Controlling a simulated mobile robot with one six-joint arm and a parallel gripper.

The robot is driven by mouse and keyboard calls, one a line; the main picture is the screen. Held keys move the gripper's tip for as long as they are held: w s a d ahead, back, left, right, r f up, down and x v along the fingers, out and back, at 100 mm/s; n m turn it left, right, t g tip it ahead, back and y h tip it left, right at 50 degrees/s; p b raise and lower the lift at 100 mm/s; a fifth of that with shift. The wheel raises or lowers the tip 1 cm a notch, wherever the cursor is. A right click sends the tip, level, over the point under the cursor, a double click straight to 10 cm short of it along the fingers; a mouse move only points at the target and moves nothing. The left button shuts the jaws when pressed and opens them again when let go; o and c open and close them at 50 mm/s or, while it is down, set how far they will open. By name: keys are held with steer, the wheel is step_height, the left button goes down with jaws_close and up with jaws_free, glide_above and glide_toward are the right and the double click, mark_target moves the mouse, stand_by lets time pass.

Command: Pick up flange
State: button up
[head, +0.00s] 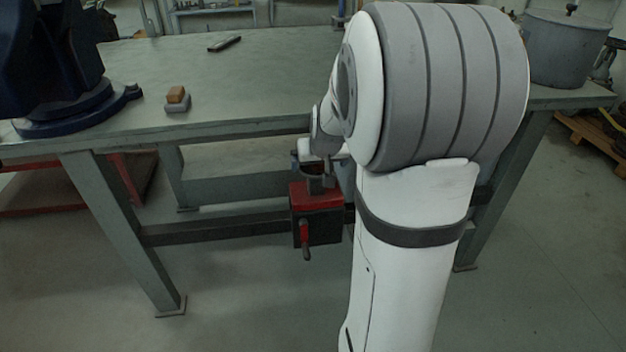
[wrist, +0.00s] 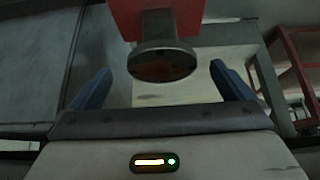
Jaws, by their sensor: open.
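A dark round disc on a short neck, which looks like the flange (wrist: 163,63), shows at the top middle of the wrist view. Its neck joins a red body (wrist: 160,15). In the head view, the red body (head: 318,197) is below the table's front edge, with the dark flange (head: 314,171) on top. My gripper (wrist: 159,71) is open, its two blue fingers to either side of the flange with gaps on both sides. I cannot tell whether the flange lies at fingertip depth. My arm hides most of the gripper in the head view.
A green-grey workbench (head: 270,75) carries a blue vise (head: 60,70), a small block (head: 177,97), a flat dark bar (head: 224,43) and a grey pot (head: 567,48). The red body stands on a dark box (head: 318,232) with a red-handled crank (head: 304,238) near the bench's lower rail.

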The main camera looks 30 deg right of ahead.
mark_target(317, 168)
steer(key=b+x, duration=0.2)
steer(key=x, duration=0.2)
steer(key=shift+w+a+f, duration=0.1)
steer(key=shift+w+f, duration=0.05)
steer(key=shift+f, duration=0.2)
steer(key=shift+r, duration=0.15)
steer(key=shift+c, duration=0.3)
steer(key=c, duration=1.5)
steer(key=shift+c, duration=0.4)
steer(key=shift+r, duration=0.1)
